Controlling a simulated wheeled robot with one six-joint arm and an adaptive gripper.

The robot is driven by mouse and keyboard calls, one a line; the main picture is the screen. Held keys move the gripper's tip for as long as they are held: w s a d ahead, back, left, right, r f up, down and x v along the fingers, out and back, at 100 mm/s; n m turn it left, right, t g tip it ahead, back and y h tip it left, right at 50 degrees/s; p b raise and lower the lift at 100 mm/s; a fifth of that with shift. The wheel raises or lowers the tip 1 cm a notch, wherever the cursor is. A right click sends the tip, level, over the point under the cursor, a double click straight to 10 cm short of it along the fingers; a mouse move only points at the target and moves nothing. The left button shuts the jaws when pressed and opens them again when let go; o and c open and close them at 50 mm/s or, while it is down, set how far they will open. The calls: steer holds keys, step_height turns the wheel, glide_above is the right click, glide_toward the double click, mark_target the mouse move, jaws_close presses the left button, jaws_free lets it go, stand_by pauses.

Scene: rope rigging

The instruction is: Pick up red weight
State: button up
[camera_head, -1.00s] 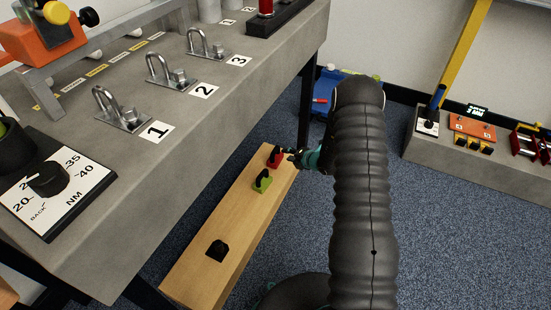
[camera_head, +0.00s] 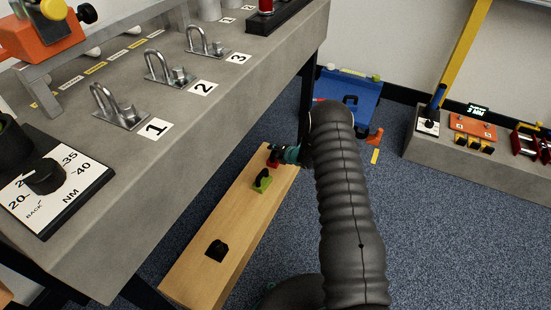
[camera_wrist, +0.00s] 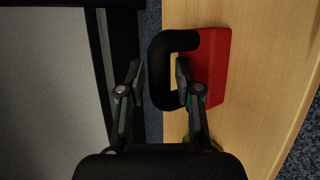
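The red weight (camera_head: 272,165), a red block with a black loop handle, sits at the far end of the wooden plank (camera_head: 215,215). In the wrist view the red block (camera_wrist: 212,68) is right of centre with its black handle (camera_wrist: 156,72) reaching left. My gripper (camera_wrist: 160,78) is open around the handle's outer bar. One finger is left of the bar, and the other appears inside the loop, beside the block. A gap shows between the bar and the left finger. In the head view my gripper (camera_head: 279,152) is at the weight and partly hides it.
A green weight (camera_head: 261,184) sits close to the red one on the plank, and a black one (camera_head: 217,250) is farther toward me. The grey workbench (camera_head: 200,120) with numbered shackles stands left of the plank. A blue object (camera_head: 350,98) lies on the floor behind my arm.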

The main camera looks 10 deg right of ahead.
jaws_close()
steer(key=shift+w+r, duration=0.1)
steer(key=shift+r, duration=0.05)
steer(key=shift+r, duration=0.1)
